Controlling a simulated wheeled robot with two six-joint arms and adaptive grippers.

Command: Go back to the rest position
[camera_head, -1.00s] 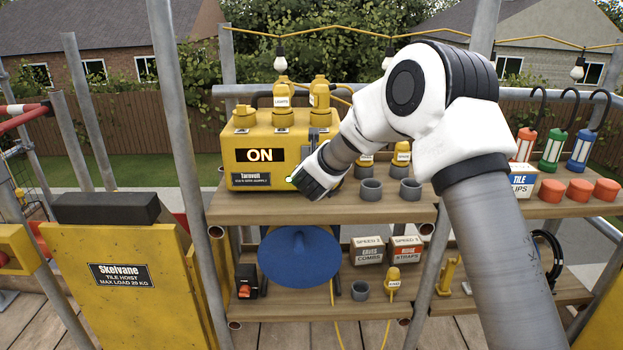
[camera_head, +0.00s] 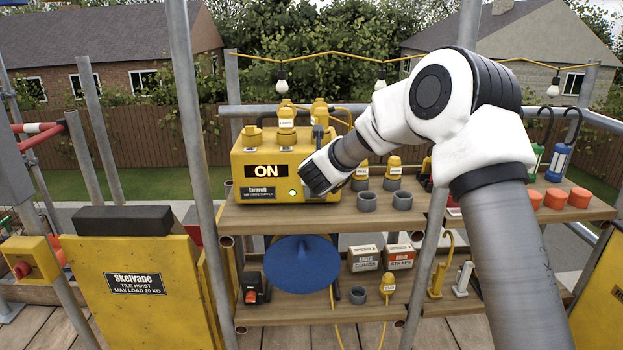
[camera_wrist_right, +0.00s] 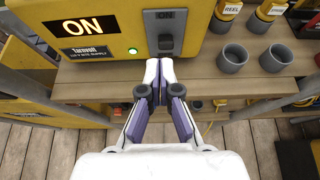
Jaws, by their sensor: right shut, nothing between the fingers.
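My right gripper (camera_head: 318,174) is shut and empty, in front of the yellow supply box (camera_head: 240,165) on the upper shelf. In the right wrist view its fingertips (camera_wrist_right: 158,68) meet just below a grey switch (camera_wrist_right: 166,38) on the box; I cannot tell whether they touch it. The box's display (camera_head: 267,171) reads ON, and a green light (camera_head: 292,193) is lit beside the gripper. My left gripper is not in view.
Grey cups (camera_head: 367,201) and orange caps (camera_head: 554,198) stand on the upper shelf (camera_head: 440,213). A blue reel (camera_head: 302,262) and boxes are below. Scaffold poles (camera_head: 190,130) rise nearby, and a yellow tile hoist (camera_head: 140,300) stands at left.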

